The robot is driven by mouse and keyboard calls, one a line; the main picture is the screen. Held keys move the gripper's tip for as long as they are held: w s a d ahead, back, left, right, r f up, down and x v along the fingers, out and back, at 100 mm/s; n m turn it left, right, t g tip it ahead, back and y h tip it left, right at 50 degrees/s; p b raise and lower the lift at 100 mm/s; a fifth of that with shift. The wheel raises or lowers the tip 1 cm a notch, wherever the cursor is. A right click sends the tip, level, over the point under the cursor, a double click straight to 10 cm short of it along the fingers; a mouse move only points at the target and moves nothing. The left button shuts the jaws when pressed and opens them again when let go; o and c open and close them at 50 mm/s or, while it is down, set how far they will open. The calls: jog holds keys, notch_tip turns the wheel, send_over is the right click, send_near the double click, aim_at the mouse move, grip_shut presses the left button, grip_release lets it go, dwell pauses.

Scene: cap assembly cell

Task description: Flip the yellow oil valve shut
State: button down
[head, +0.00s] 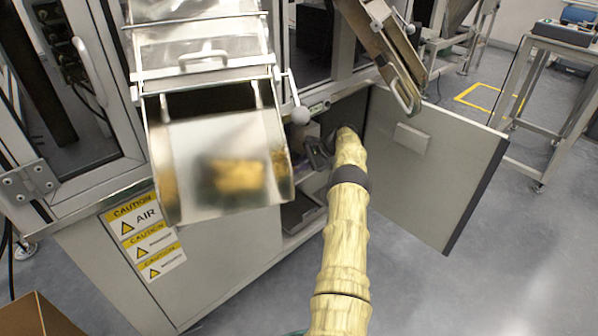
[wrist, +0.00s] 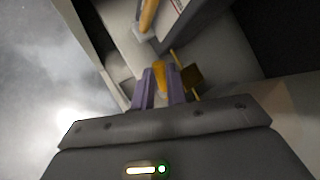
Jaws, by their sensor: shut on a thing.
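In the wrist view, the yellow oil valve's handle (wrist: 159,80) sits between the two purple-grey fingers of my gripper (wrist: 161,74). The fingers are shut on it. A darker yellow-brown plate (wrist: 189,73) is just right of the right finger; I cannot tell whether it belongs to the valve. In the head view, my gripper (head: 318,155) shows only as a dark shape inside the open lower cabinet. The valve itself is hidden there behind my arm and in the shadow.
The cabinet door (head: 435,165) stands open to the right of my arm. A metal chute (head: 220,165) overhangs the cabinet on the left, and a smaller inclined chute (head: 385,50) hangs above the door. In the wrist view, a yellow rod (wrist: 148,14) stands beyond the fingers.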

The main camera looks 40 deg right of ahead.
jog(key=shift+d+b, duration=0.1)
jog(key=shift+b, duration=0.45)
jog(key=c, duration=1.4)
grip_release()
jog(key=shift+w, duration=0.1)
